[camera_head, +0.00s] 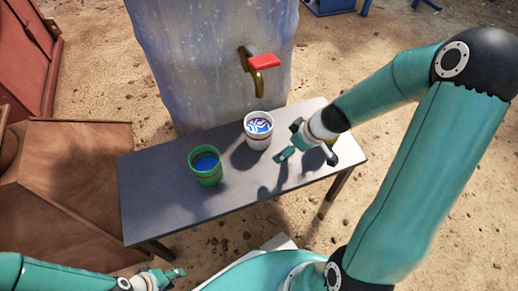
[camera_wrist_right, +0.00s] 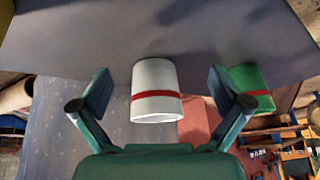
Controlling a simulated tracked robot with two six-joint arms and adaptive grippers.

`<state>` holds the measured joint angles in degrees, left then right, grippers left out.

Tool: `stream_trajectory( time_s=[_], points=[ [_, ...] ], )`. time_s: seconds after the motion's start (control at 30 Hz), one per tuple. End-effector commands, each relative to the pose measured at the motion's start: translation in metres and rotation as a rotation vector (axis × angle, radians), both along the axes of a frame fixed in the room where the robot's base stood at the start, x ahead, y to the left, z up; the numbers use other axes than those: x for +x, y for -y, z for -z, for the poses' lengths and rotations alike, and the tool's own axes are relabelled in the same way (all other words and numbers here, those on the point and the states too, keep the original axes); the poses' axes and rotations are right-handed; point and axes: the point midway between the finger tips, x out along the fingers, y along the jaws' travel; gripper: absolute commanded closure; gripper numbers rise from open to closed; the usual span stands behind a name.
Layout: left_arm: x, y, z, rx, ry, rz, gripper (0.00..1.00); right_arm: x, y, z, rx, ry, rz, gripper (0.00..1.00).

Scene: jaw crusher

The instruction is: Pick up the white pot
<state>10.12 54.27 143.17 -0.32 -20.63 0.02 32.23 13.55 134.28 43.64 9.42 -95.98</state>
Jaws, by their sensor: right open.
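The white pot (camera_head: 258,138) stands upright on the grey table, with a red band and blue-and-white contents inside its rim. It also shows in the right wrist view (camera_wrist_right: 156,82), framed between the fingers. My right gripper (camera_head: 304,153) is open and empty, to the right of the pot and apart from it; its two spread fingers show in the right wrist view (camera_wrist_right: 157,95). My left gripper (camera_head: 172,276) is at the bottom left, in front of the table and far from the pot; its fingers are too small to tell open from shut.
A green pot (camera_head: 205,175) with blue inside stands left of the white pot. A barrel-like blue-grey body (camera_head: 205,60) with a red-handled tap (camera_head: 262,63) rises behind the table (camera_head: 150,205). A yellowish thing is partly hidden behind my right wrist. The table's left end is clear.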

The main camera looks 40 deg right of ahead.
Motion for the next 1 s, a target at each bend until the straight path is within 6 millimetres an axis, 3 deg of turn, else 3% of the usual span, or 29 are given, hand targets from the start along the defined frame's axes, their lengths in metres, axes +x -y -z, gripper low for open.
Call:
stream_trajectory(
  time_s=[0.03, 0.2, 0.6, 0.83, 1.0],
  points=[
    [0.0, 0.0, 0.019, 0.0, 0.001, 0.0, 0.6, 0.001, 0.006, 0.011, -0.011, 0.022, -0.006, 0.0],
    [0.0, 0.0, 0.026, 0.0, 0.001, 0.0, 0.6, 0.007, 0.012, 0.008, -0.029, 0.059, -0.034, 0.0],
    [0.0, 0.0, -0.003, 0.0, 0.001, 0.0, 0.6, 0.061, -0.008, 0.005, -0.031, 0.061, -0.038, 0.0],
    [0.0, 0.0, -0.01, 0.0, 0.001, 0.0, 0.6, 0.075, -0.012, 0.005, -0.031, 0.061, -0.037, 0.0],
    [0.0, 0.0, -0.027, 0.0, 0.0, 0.0, 0.6, 0.096, -0.021, 0.003, -0.03, 0.059, -0.037, 0.0]
  ],
)
